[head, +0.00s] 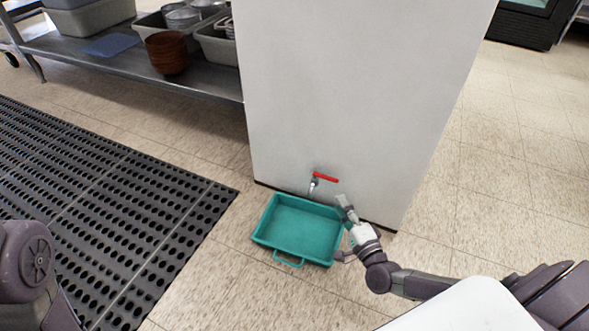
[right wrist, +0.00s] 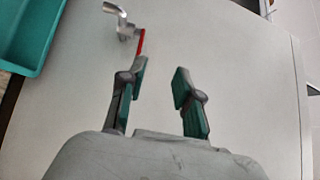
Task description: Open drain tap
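The drain tap (head: 314,184) sticks out low on the front of a white cabinet (head: 345,100). Its red lever handle (head: 325,177) points to the right, and its metal spout hangs over a teal tray (head: 298,259) on the floor. My right gripper (head: 343,228) is at the tray's right edge, to the right of and below the tap. In the right wrist view the gripper (right wrist: 163,88) is open and empty. The red handle (right wrist: 141,41) shows just beyond its left finger; I cannot tell whether they touch. My left gripper is out of view.
A black perforated floor mat (head: 110,190) covers the floor at left. A metal shelf (head: 120,60) with bins and brown bowls (head: 167,53) stands at the upper left. Tiled floor (head: 500,170) is clear to the right of the cabinet.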

